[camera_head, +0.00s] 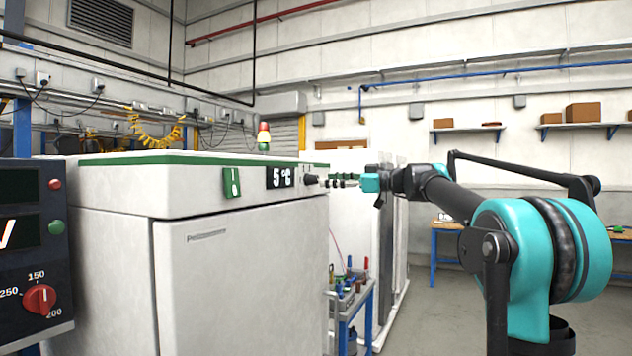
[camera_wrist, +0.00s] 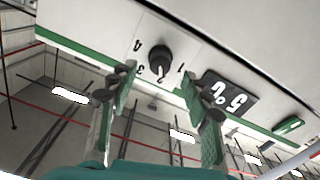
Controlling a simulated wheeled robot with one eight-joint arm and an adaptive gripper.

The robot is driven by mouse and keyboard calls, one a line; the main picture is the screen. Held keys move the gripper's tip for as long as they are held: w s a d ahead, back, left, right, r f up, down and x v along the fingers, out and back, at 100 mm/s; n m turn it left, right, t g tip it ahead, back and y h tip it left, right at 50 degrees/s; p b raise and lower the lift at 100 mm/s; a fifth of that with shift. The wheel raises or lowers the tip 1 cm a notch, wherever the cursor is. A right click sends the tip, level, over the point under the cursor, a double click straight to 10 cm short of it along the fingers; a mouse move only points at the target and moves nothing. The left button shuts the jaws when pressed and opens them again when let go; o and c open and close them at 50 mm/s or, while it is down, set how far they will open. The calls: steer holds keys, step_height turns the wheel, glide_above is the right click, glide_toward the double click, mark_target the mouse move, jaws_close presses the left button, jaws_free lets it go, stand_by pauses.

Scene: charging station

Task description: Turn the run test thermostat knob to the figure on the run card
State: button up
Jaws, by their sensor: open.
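The thermostat knob (camera_wrist: 160,59) is small and black, on the white cabinet's front panel. The knob (camera_head: 311,180) also shows in the head view. My gripper (camera_wrist: 158,84) is open, with its fingers pointing at the panel and the knob seen in the gap between them. In the head view my gripper (camera_head: 338,181) is just right of the knob; contact cannot be told. I cannot identify a run card for certain.
Beside the knob is a black sign reading 5 °C (camera_head: 280,177), then a green switch-like piece (camera_head: 232,183). A dark panel with a red dial (camera_head: 40,299) marked 150, 200, 250 stands at far left. A blue trolley (camera_head: 352,307) with tools stands right of the cabinet (camera_head: 240,280).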

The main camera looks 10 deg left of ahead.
mark_target(318, 179)
steer(key=x, duration=0.5)
steer(key=shift+w+a, duration=0.1)
steer(key=shift+a, duration=0.25)
jaws_close()
